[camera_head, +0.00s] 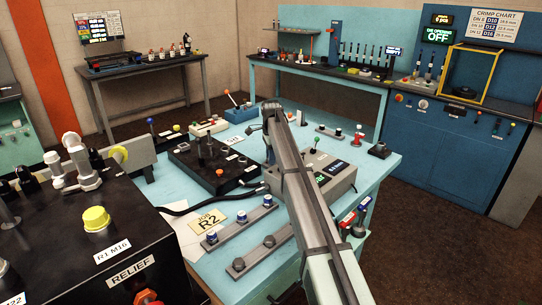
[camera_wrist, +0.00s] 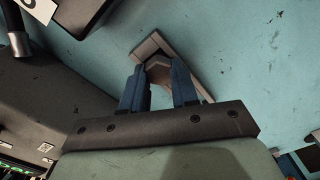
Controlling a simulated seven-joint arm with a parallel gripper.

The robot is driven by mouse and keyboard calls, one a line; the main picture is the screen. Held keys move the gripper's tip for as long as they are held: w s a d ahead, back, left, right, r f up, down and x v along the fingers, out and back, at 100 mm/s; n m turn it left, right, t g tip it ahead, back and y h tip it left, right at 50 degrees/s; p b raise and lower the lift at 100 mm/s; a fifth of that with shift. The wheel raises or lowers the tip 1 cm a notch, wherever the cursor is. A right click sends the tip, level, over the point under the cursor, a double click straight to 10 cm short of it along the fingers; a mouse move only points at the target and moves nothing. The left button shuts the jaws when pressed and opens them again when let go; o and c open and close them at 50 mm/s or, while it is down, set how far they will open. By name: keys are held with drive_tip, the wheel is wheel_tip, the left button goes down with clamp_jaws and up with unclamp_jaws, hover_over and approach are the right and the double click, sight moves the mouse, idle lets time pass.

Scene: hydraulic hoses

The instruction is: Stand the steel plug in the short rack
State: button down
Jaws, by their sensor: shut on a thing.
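In the wrist view, my gripper (camera_wrist: 159,80) has its two blue fingers closed around a dull grey-brown hexagonal piece (camera_wrist: 159,70), which looks like the steel plug. Its lower end is hidden from this angle. A short grey rack (camera_wrist: 147,47) lies on the blue bench directly behind and below the fingers. I cannot tell whether the plug touches the rack or hangs above it.
Two longer racks, one with blue-topped plugs (camera_head: 240,224) and one with steel knobs (camera_head: 259,251), lie nearer. A "JOB R2" card (camera_head: 209,220) lies beside them.

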drive_tip(key=shift+f, duration=0.1)
drive_tip(key=c, duration=0.8)
unclamp_jaws()
wheel_tip(320, 180, up, 14)
drive_tip(key=shift+f, duration=0.1)
